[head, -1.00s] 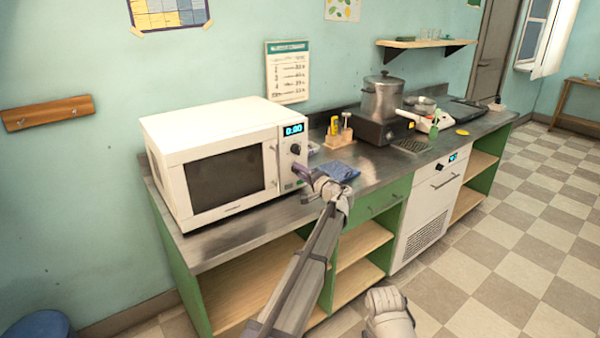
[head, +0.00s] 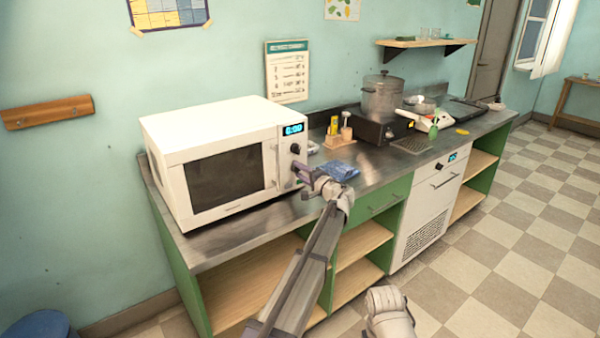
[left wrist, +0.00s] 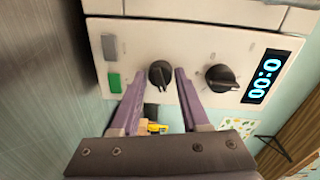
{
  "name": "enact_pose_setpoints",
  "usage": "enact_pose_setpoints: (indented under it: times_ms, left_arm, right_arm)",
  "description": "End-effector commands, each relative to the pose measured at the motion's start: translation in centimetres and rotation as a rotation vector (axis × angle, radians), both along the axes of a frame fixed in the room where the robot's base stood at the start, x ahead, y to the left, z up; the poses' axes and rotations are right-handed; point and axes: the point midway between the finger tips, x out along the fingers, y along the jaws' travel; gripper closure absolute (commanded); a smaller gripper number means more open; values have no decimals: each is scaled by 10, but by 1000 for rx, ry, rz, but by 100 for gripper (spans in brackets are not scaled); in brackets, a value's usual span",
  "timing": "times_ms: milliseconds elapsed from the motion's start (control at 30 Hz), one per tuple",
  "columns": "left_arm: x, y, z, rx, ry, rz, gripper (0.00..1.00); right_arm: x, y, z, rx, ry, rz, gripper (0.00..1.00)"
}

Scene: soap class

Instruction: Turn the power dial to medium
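The white microwave (head: 215,160) stands on the counter. Its control panel has two black dials and a blue display. The upper dial (head: 296,150) is beside the display and also shows in the left wrist view (left wrist: 222,77). The lower dial (left wrist: 160,74) is near the green button (left wrist: 114,82); in the head view my gripper mostly hides it. My left gripper (head: 299,168) is at the panel. In the left wrist view its purple fingers (left wrist: 162,78) are open on either side of the lower dial, with small gaps. A pale part of my right arm shows at the bottom; no right fingers show.
A blue cloth packet (head: 339,170) lies on the counter right of my left gripper. A wooden caddy (head: 338,141) with bottles and a steel pot (head: 382,98) stand farther back.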

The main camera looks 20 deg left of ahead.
Motion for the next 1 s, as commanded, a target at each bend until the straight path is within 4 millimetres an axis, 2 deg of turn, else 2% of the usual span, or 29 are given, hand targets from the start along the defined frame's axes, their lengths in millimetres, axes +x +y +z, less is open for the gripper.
enact_pose_setpoints:
  times_ms: [33, 200, 567, 667, 1000]
  left_arm:
    - [0, 0, 0, 0, 0, 0, 48]
    - [0, 0, 0, 1, -1, 0, 32]
    - [-4, -3, 1, 2, -1, 0, 32]
    - [-10, -10, 1, 2, 0, 0, 32]
    - [-43, -51, 4, 1, -1, -1, 32]
  right_arm:
    - [0, 0, 0, 0, 0, 0, 100]
    - [0, 0, 0, 0, 0, 0, 100]
    - [0, 0, 0, 0, 0, 0, 100]
    - [0, 0, 1, 0, 0, 0, 100]
    - [0, 0, 4, 0, 0, 0, 100]
